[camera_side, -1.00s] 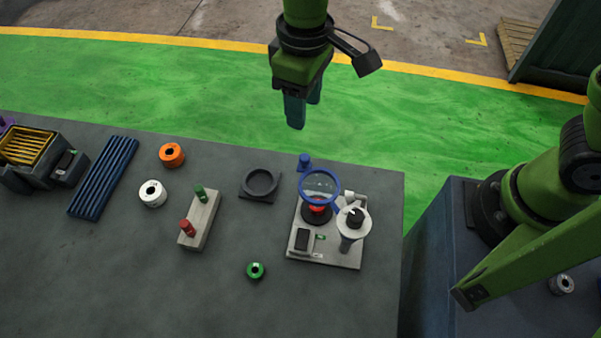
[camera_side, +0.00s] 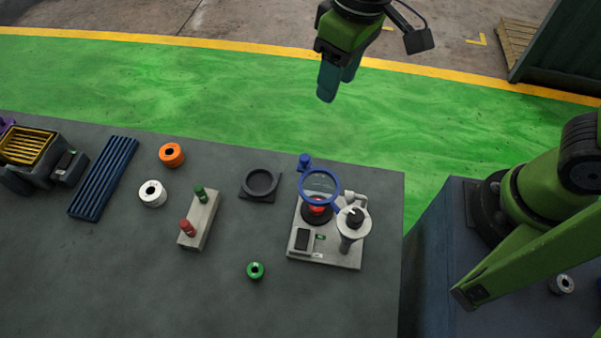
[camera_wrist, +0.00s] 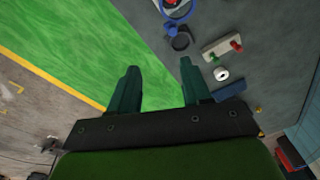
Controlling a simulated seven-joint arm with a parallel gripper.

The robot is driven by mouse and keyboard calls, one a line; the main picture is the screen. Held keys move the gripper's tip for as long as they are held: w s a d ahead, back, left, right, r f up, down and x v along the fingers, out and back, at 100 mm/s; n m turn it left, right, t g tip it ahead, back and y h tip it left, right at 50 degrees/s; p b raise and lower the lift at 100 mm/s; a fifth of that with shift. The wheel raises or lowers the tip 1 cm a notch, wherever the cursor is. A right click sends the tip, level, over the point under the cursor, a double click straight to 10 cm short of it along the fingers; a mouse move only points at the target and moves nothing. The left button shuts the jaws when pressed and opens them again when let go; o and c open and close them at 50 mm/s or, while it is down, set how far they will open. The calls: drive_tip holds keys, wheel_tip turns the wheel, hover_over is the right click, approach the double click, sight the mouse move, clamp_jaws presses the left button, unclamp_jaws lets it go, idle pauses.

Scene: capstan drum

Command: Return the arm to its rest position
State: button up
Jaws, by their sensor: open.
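My gripper (camera_side: 338,82) hangs in the air beyond the table's far edge in the side view, well above the green floor. In the wrist view its two dark teal fingers (camera_wrist: 158,84) stand wide apart with nothing between them. The gripper is open and empty. The capstan device (camera_side: 325,252) stands on a pale base at the table's right end, with a blue ring (camera_side: 304,190) over a red part (camera_side: 317,209) and a grey drum-like part (camera_side: 347,222) beside it. The gripper touches none of these.
On the grey table (camera_side: 120,280) are an orange spool (camera_side: 171,161), a white spool (camera_side: 155,200), a green spool (camera_side: 255,278), a block with red and green pegs (camera_side: 207,222), a round dark holder (camera_side: 250,193) and a blue ribbed tray (camera_side: 95,195). The air around the gripper is clear.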

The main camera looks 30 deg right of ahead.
drive_tip(key=s+d+r+m+t, duration=0.2)
drive_tip(key=s+d+m+t, duration=0.1)
drive_tip(key=d, duration=0.6)
drive_tip(key=s+d+r+m+t+y, duration=0.1)
drive_tip(key=s+d+r+m+t, duration=0.2)
drive_tip(key=d, duration=0.6)
drive_tip(key=shift+s+d+m, duration=0.2)
drive_tip(key=shift+s+m, duration=0.2)
drive_tip(key=shift+m, duration=0.7)
